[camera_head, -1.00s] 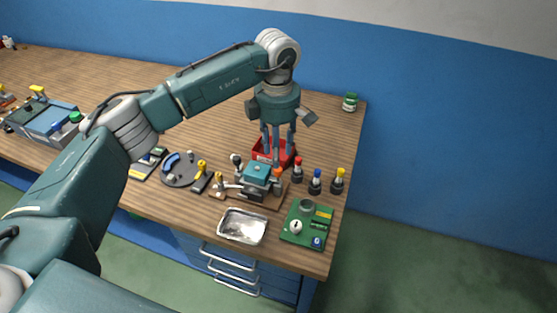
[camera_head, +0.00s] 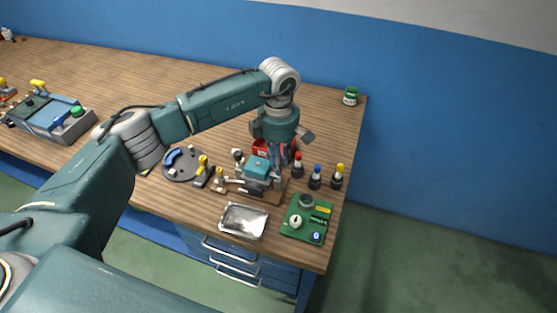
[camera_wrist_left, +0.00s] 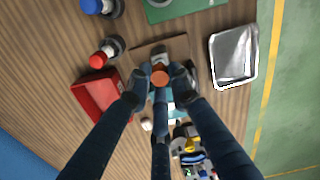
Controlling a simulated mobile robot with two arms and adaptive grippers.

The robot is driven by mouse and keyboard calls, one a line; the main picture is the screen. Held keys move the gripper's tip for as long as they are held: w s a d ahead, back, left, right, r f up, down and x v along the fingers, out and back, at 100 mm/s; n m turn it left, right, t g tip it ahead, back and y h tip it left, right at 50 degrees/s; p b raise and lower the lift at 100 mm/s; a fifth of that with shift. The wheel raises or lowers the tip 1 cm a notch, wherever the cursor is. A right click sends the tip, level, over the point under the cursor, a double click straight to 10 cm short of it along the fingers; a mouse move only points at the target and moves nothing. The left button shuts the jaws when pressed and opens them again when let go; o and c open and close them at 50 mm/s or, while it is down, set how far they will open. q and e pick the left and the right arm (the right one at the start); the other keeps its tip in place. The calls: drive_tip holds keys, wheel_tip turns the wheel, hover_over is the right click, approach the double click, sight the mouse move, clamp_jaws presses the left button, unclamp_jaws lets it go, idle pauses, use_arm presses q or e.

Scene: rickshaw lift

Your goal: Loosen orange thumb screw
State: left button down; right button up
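The orange thumb screw (camera_wrist_left: 160,76) shows in the left wrist view as a round orange knob on a dark fitting. It belongs to a small vise-like fixture with a teal block (camera_head: 256,167) on a brown board (camera_head: 268,197). My left gripper (camera_head: 277,181) points down over the fixture's right side. In the wrist view its fingers (camera_wrist_left: 160,82) stand around the knob on several sides, with narrow gaps seeming to show at the sides; contact is hard to judge. In the head view the fingers hide the screw. My right gripper is not in view.
A red bin (camera_head: 260,148) stands behind the fixture. Red, blue and yellow-topped knobs (camera_head: 315,178) stand to its right. A metal tray (camera_head: 243,220) and a green board (camera_head: 306,218) lie in front, near the table edge. A dark round plate (camera_head: 184,164) lies left.

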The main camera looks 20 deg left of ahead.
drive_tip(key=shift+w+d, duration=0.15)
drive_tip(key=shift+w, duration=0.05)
use_arm(q)
drive_tip(key=shift+n+b, duration=0.3)
drive_tip(key=shift+w+n+b, duration=0.1)
drive_tip(key=shift+n+b, duration=0.4)
drive_tip(key=n+b, duration=0.2)
drive_tip(key=n, duration=0.1)
drive_tip(key=shift+b, duration=0.3)
drive_tip(key=n+b, duration=0.2)
drive_tip(key=n, duration=0.3)
drive_tip(key=shift+b, duration=0.3)
drive_tip(key=n+b, duration=0.2)
drive_tip(key=n, duration=0.2)
drive_tip(key=shift+r, duration=0.1)
drive_tip(key=shift+w+r+n+b, duration=0.1)
drive_tip(key=shift+n+b, duration=0.55)
drive_tip(key=shift+n, duration=1.45)
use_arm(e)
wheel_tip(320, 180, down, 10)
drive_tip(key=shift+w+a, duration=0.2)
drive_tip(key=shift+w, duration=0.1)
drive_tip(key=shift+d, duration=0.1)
